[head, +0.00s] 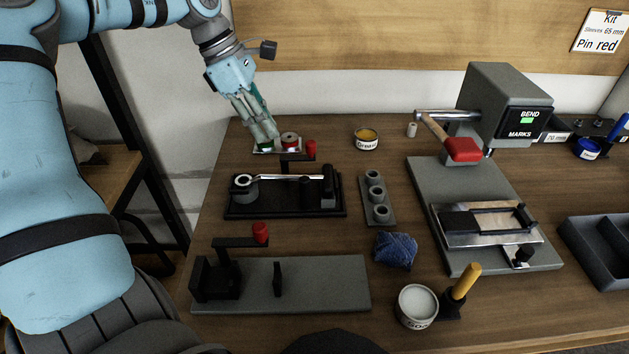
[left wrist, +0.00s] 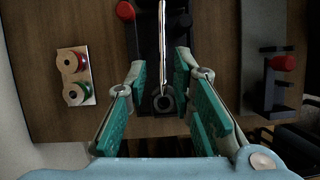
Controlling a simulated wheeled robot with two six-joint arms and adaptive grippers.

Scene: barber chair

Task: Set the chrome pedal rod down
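The chrome pedal rod (head: 290,178) lies across the black fixture (head: 285,208) at the left of the bench. Its ring end (head: 245,182) is at the fixture's left and its far end is at the black block on the right. My left gripper (head: 262,130) is open and empty, pointing down in the air. In the left wrist view the rod (left wrist: 162,45) shows below and between the spread green-padded fingers, with its ring (left wrist: 163,102) in the gap. No finger visibly touches it. My right gripper is not in view.
A small holder with a red and a green spool (left wrist: 76,76) stands behind the fixture. A red-knobbed clamp (head: 311,148) rises at the fixture's back. A grey plate fixture (head: 320,285), a grey sleeve rack (head: 377,200) and a blue cloth (head: 396,250) lie near. The bending press (head: 505,105) stands right.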

